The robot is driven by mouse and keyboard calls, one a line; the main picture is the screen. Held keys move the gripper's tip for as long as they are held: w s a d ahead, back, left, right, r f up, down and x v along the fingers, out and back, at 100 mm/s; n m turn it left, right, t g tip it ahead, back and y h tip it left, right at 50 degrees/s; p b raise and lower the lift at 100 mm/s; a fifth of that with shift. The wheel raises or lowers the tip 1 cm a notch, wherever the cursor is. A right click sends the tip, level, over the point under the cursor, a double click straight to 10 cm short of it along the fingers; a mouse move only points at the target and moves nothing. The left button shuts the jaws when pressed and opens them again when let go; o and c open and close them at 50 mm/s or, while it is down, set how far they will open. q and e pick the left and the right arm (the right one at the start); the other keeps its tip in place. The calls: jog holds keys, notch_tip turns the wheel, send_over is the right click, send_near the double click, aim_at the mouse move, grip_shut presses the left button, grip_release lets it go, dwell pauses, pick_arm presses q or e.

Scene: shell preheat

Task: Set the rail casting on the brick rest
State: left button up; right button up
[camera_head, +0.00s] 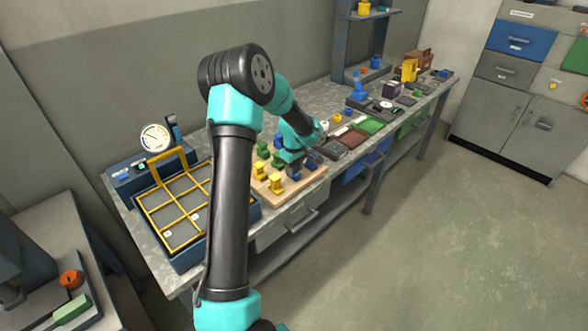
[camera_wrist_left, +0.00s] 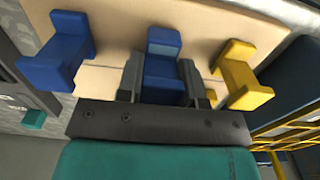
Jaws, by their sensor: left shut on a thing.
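My left gripper (camera_head: 298,168) is low over a wooden board (camera_head: 310,183) on the bench. In the left wrist view the gripper (camera_wrist_left: 162,88) is shut on a blue rail-shaped casting (camera_wrist_left: 164,62), its jaws on both sides of it. I cannot tell whether the casting still touches the board. A second blue casting (camera_wrist_left: 57,50) stands to its left, and a yellow casting (camera_wrist_left: 243,75) to its right. Yellow castings (camera_head: 276,184) and green castings (camera_head: 263,151) also stand on the board. I cannot clearly pick out the brick rest. My right gripper is not in view.
A blue tray with a yellow grid (camera_head: 172,232) lies left of the board, with a dial gauge (camera_head: 155,138) behind it. A brown pad (camera_head: 352,139) and a green pad (camera_head: 371,126) lie to the right. The bench's front edge is close to the board.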

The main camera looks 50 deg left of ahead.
pick_arm(q)
jog(key=shift+f, duration=0.3)
jog(key=o, duration=1)
notch_tip(320, 180, up, 12)
jog(key=shift+r, duration=0.15)
dwell(0.6)
